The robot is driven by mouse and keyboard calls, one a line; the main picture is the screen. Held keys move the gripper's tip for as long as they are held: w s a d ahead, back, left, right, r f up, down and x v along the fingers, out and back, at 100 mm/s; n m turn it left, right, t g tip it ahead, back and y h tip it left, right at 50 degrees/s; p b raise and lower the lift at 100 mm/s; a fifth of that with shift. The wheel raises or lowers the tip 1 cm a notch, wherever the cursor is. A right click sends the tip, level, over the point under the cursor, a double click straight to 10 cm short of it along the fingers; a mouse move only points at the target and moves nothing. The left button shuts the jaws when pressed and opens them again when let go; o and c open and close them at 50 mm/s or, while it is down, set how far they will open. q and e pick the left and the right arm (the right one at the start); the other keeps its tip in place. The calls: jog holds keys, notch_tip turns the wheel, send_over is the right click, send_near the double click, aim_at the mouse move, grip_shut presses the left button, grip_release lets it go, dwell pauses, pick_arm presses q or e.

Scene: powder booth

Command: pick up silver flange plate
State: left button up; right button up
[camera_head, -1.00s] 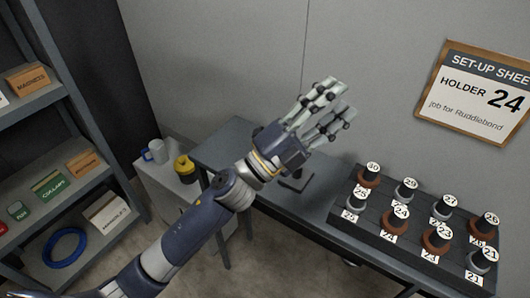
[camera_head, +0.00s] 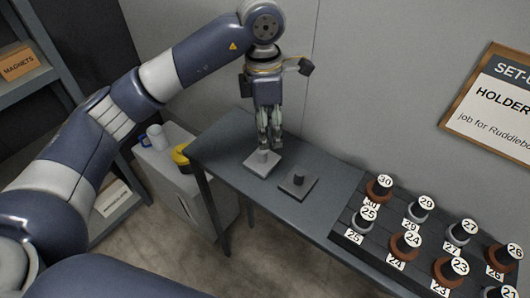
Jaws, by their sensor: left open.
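My left gripper (camera_head: 269,145) points straight down over the far-left part of the grey table, with its jaws open. Its fingertips are at or just above a light grey square base (camera_head: 254,168) with a short light post (camera_head: 262,155). I cannot tell whether they touch the post. Silver-grey round pieces sit around pegs on the dark rack at right, such as at peg 25 (camera_head: 360,224) and peg 29 (camera_head: 419,212). None is labelled as the silver flange plate, so I cannot tell which piece that is. My right gripper is not in view.
A dark square base (camera_head: 311,181) with a black post stands right of the light one. The numbered rack (camera_head: 345,237) also holds brown pieces. A sheet reading "HOLDER" (camera_head: 500,100) hangs on the wall. A white mug (camera_head: 157,137) and a yellow item (camera_head: 180,157) stand at left.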

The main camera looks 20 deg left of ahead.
aim_at(262, 152)
pick_arm(q)
jog(key=shift+w+a+r+y, duration=0.1)
jog(key=shift+w+a+y, duration=0.05)
jog(key=shift+a, duration=0.2)
jog(key=shift+w+a+r+y, duration=0.1)
jog(key=shift+a+y, duration=0.05)
jog(key=shift+a, duration=0.2)
jog(key=shift+a+f, duration=0.15)
jog(key=shift+f, duration=0.3)
notch_tip(262, 152, down, 4)
jog(key=shift+f+p, duration=0.1)
jog(key=shift+p, duration=0.4)
jog(key=shift+f+p, duration=0.4)
jog(key=shift+f, duration=0.2)
jog(key=f, duration=0.1)
jog(key=f+p, duration=0.1)
jog(key=f, duration=0.1)
jog(key=shift+w+f, duration=0.25)
jog(key=shift+w, duration=0.05)
jog(key=shift+f, duration=0.4)
jog(key=shift+r, duration=0.1)
grip_shut()
